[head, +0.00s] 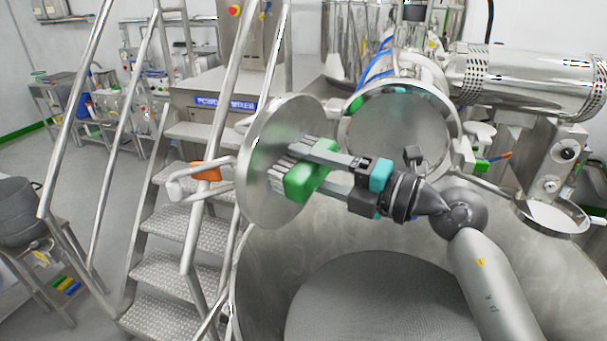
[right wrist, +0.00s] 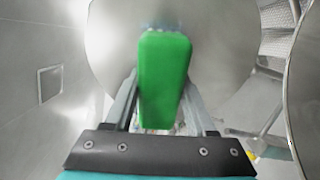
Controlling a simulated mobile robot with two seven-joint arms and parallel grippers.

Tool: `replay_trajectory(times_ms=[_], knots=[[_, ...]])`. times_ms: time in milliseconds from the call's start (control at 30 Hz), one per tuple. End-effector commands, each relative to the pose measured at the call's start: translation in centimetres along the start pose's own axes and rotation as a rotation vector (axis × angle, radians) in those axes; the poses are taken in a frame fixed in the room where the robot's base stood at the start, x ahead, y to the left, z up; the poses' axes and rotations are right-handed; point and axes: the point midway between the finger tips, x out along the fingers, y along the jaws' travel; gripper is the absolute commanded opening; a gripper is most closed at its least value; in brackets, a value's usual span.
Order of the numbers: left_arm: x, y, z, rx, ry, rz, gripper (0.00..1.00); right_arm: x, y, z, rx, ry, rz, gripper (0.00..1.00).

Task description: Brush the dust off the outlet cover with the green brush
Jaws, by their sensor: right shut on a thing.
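The outlet cover (head: 262,143) is a round, polished steel disc, swung open and standing on edge left of the round outlet (head: 398,132). My right gripper (head: 316,170) is shut on the green brush (head: 303,182), beside the cover's face. The brush's pale bristles point left at the cover and seem to reach it; exact contact is unclear. In the right wrist view the green brush (right wrist: 165,78) sits between the fingers and hides its bristles, with the cover (right wrist: 218,48) behind it. I cannot make out dust on the cover. My left gripper is not in view.
Metal steps with handrails (head: 180,238) stand left of the cover. A bracket with an orange part (head: 206,172) shows at the cover's left. A large steel vessel (head: 265,285) lies below my right arm. A horizontal steel cylinder (head: 535,82) is at the right.

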Motion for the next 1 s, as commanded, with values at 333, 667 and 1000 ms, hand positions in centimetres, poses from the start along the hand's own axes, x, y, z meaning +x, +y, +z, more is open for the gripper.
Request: replay_trajectory(times_ms=[333,667,1000], knots=[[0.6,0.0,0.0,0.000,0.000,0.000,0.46,-0.1,-0.5,2.4,0.000,-0.002,0.002,0.11],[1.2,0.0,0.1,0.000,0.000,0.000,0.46,-0.2,-0.9,4.5,-0.002,-0.003,0.001,0.11],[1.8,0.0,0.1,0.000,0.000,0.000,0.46,-0.3,-1.2,6.4,-0.002,-0.002,0.002,0.11]])
